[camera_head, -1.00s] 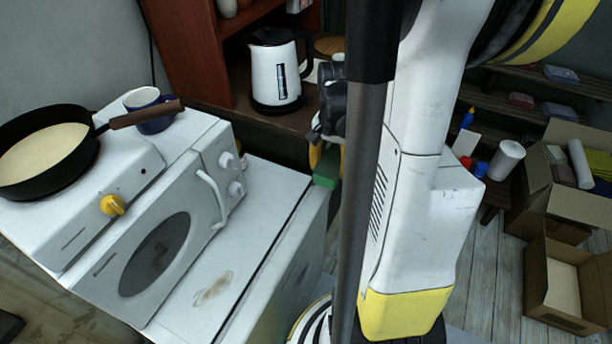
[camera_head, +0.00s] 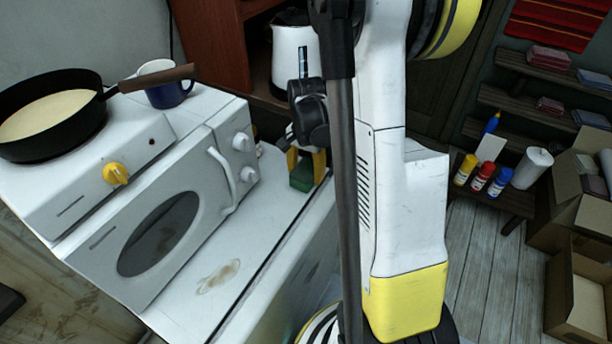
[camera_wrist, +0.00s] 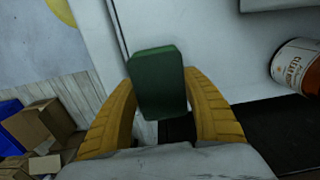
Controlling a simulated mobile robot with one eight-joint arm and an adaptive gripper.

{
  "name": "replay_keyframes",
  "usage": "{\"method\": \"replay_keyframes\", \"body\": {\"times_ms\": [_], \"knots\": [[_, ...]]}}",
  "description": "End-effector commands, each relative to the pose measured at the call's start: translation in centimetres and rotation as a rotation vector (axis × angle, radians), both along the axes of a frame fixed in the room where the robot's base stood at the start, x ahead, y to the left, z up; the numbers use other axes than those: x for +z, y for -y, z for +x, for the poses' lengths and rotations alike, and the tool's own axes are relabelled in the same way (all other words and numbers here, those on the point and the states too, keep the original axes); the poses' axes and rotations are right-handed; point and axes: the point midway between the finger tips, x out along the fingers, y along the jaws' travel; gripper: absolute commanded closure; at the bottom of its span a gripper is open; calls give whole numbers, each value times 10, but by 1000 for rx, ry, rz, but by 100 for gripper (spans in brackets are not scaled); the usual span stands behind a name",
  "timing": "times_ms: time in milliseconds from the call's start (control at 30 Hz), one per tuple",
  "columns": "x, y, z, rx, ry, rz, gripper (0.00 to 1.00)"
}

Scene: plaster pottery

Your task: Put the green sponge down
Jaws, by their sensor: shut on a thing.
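The green sponge (camera_head: 302,176) is in my gripper (camera_head: 306,168), above or at the right edge of the white counter top (camera_head: 262,215); I cannot tell whether it touches. In the wrist view the sponge (camera_wrist: 158,84) stands between the two yellow fingers of my gripper (camera_wrist: 160,100), which are shut on it. A brown stain (camera_head: 218,277) marks the counter nearer the camera. My arm hides part of the area to the right of the sponge.
A white kettle (camera_head: 292,55) is behind. A labelled can (camera_wrist: 298,66) shows in the wrist view.

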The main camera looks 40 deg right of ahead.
Motion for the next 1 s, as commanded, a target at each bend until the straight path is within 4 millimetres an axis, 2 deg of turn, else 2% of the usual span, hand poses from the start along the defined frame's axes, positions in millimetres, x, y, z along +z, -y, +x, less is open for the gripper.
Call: {"method": "replay_keyframes", "body": {"times_ms": [333,367,400,767,867,1000], "knots": [[-4,0,0,0,0,0,85],[-3,0,0,0,0,0,38],[-2,0,0,0,0,0,26],[1,0,0,0,0,0,25],[13,0,-1,0,0,0,25],[45,0,-1,0,0,0,25]]}}
